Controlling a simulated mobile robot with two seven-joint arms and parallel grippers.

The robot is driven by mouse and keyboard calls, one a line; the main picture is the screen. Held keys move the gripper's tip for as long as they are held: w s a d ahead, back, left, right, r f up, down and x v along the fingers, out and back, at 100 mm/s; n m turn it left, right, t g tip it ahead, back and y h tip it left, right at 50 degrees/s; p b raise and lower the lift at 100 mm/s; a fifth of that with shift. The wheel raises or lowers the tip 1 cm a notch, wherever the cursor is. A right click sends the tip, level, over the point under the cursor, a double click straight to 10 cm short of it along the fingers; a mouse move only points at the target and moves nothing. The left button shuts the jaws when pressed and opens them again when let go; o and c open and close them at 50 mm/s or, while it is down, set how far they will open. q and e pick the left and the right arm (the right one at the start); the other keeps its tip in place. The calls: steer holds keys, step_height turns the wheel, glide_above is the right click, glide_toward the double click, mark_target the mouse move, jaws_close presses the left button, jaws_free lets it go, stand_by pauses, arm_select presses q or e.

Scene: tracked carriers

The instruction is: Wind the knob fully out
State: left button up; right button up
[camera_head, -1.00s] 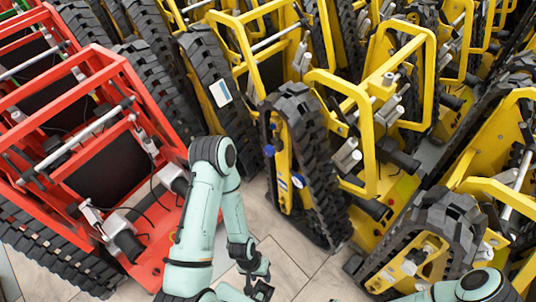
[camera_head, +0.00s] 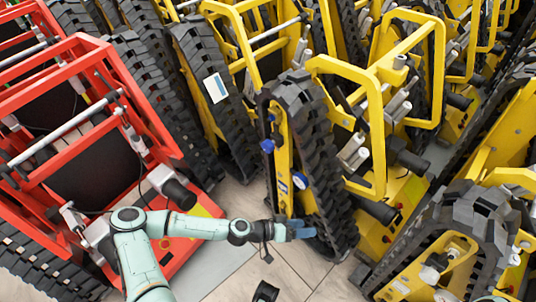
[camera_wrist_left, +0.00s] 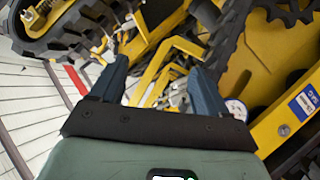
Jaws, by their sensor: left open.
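A blue knob (camera_head: 267,146) sits on the yellow side plate of the nearest middle carrier (camera_head: 283,165), by its black track. A smaller blue part (camera_head: 271,117) shows just above it. I cannot tell which is the knob of the task, nor how far it is wound. My left gripper (camera_head: 297,231) is at the foot of this carrier, below the blue knob and apart from it. In the left wrist view its blue fingers (camera_wrist_left: 158,88) are spread and empty, with yellow frame parts beyond them. I cannot make out the knob in that view. My right gripper is not in view.
A red tracked carrier (camera_head: 85,45) stands at the left, close to my left arm. More yellow carriers (camera_head: 455,215) crowd the right and back. Free tiled floor (camera_head: 235,195) shows between the red and yellow machines. A round blue-and-white disc (camera_head: 300,181) is on the side plate.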

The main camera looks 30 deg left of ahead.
arm_select(q)
steer(key=w+a+r+t+y+b, duration=0.1)
steer(key=w+a+r+t, duration=0.15)
steer(key=a, duration=0.45)
steer(key=w+a+r+t+y+b, duration=0.1)
steer(key=w+a+t+y+b, duration=0.15)
steer(key=a, duration=0.55)
steer(key=t+y, duration=0.3)
glide_toward(265, 148)
steer(key=b+x, duration=0.1)
steer(key=x, duration=0.4)
steer(key=b+x, duration=0.1)
steer(key=x, duration=0.5)
steer(key=shift+d+r, duration=0.1)
steer(key=shift+r, duration=0.1)
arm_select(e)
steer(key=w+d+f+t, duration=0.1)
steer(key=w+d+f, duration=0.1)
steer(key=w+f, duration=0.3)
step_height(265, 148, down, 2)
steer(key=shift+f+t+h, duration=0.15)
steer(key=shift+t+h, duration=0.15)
arm_select(q)
steer(key=shift+s, duration=0.1)
steer(key=c, duration=1)
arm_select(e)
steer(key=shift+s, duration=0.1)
